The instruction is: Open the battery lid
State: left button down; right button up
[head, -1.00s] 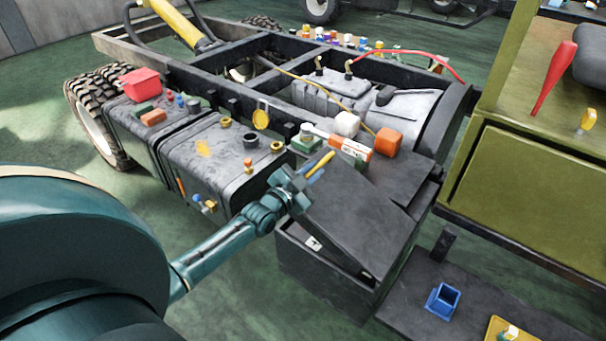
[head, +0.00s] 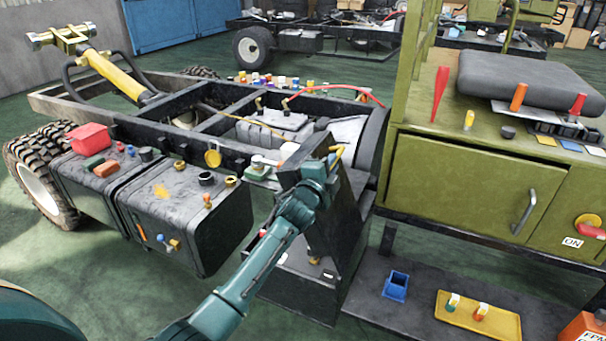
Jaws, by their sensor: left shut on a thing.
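The battery lid (head: 347,215) is a dark panel, raised steeply, nearly upright, on the dark battery box (head: 290,288). The box is uncovered at its front, and small parts and a white label show inside. My left gripper (head: 332,162) is at the lid's raised top edge, shut on it. The teal left arm reaches up to it from the bottom left and hides part of the box. My right gripper is not in view.
The grey tank (head: 185,215) with caps and small items on top stands left of the box. An olive cabinet (head: 470,190) stands close on the right.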

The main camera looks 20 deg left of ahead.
pick_arm(q)
jog(key=d+r+m, duration=0.1)
jog(key=d+m, duration=0.1)
jog(key=d, duration=0.5)
jog(key=shift+s+r+m+b, duration=0.2)
jog(key=shift+r+m+b, duration=0.1)
jog(key=shift+r, duration=0.1)
jog(key=c, duration=1.5)
grip_release()
jog(key=shift+d+f, duration=0.1)
jog(key=shift+o, duration=0.2)
jog(key=shift+f, duration=0.15)
jog(key=shift+s, duration=0.1)
jog(key=s+a, duration=0.1)
jog(key=s, duration=1.2)
jog(key=shift+a, duration=0.1)
